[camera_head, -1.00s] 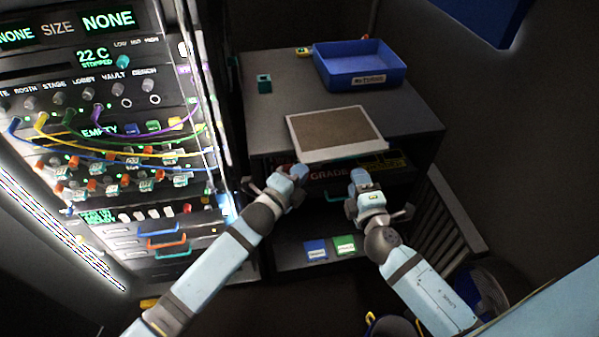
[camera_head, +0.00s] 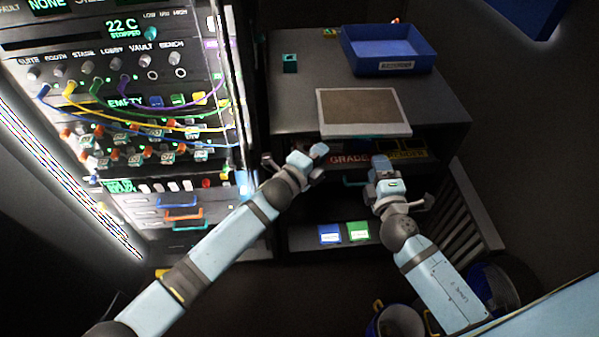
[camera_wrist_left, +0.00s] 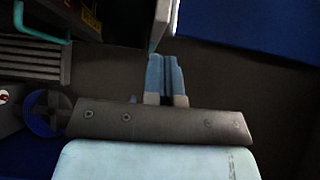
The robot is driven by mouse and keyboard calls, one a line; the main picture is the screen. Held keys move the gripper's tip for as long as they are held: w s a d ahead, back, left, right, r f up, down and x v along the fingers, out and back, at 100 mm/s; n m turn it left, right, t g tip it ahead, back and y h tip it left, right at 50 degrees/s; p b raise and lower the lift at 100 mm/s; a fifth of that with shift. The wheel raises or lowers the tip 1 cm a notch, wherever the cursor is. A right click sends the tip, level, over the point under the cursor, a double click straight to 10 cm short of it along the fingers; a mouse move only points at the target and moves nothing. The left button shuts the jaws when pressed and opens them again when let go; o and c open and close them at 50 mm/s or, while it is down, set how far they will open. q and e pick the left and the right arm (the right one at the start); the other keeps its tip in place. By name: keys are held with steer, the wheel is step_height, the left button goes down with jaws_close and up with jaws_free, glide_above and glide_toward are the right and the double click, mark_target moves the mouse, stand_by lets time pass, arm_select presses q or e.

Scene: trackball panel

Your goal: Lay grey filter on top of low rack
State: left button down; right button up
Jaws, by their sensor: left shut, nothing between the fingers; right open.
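The grey filter (camera_head: 362,110), a flat grey-brown panel in a pale frame, lies flat on top of the low rack (camera_head: 292,105), at its front edge. My left gripper (camera_head: 320,152) is shut and empty, just in front of and below the filter's near left corner. My right gripper (camera_head: 379,163) is open and empty, in front of the rack and below the filter's near edge. In the left wrist view the left fingers (camera_wrist_left: 166,78) are together, with a pale edge just ahead of them.
A blue tray (camera_head: 390,62) stands at the back right of the rack top and a small teal block (camera_head: 290,63) at the back left. A tall panel with cables (camera_head: 150,115) stands at the left. Bins (camera_head: 397,320) stand on the floor at lower right.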

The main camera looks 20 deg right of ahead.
arm_select(q)
steer(key=v, duration=1)
steer(key=shift+s, duration=0.4)
steer(key=shift+a, duration=0.1)
steer(key=c, duration=1.4)
jaws_free()
steer(key=o, duration=0.4)
steer(key=shift+w+d+f, duration=0.1)
steer(key=shift+d, duration=0.25)
steer(key=shift+n+t+y, duration=0.5)
steer(key=shift+t, duration=0.1)
steer(key=d, duration=0.1)
steer(key=w+d, duration=0.1)
steer(key=d, duration=0.3)
steer(key=shift+w+d+f, duration=0.25)
steer(key=shift+w+f, duration=0.1)
steer(key=shift+w+d+r+t, duration=0.2)
steer(key=shift+d+t, duration=0.1)
steer(key=shift+d, duration=0.4)
steer(key=shift+d, duration=0.1)
